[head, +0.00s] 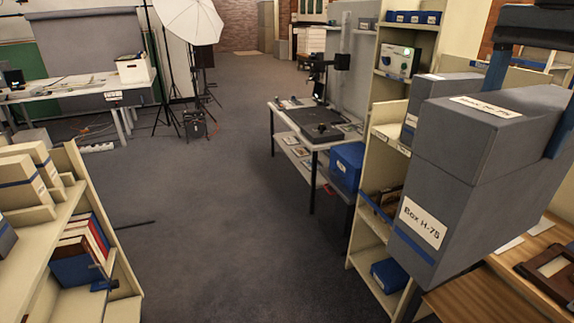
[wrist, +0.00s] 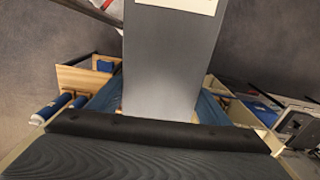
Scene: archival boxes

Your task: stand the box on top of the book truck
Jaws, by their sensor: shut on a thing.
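A tall dark grey archival box (head: 458,180) with a white label reading "Box H-75" and a blue stripe is held in the air at the right of the head view. My gripper (head: 530,105) is shut on its upper part. The box looks upright. In the wrist view the box (wrist: 170,60) rises past a dark pad of my gripper (wrist: 150,128). A cream shelved unit (head: 125,275) with boxes on top and leaning books below stands at the lower left. It may be the book truck, but I cannot tell for sure.
A tall cream shelf (head: 374,130) with blue bins stands just left of the held box. A wooden surface (head: 480,305) lies below it. A worktable (head: 297,125) stands mid-right. Open grey floor (head: 215,200) runs down the middle. A white umbrella light (head: 188,18) is far back.

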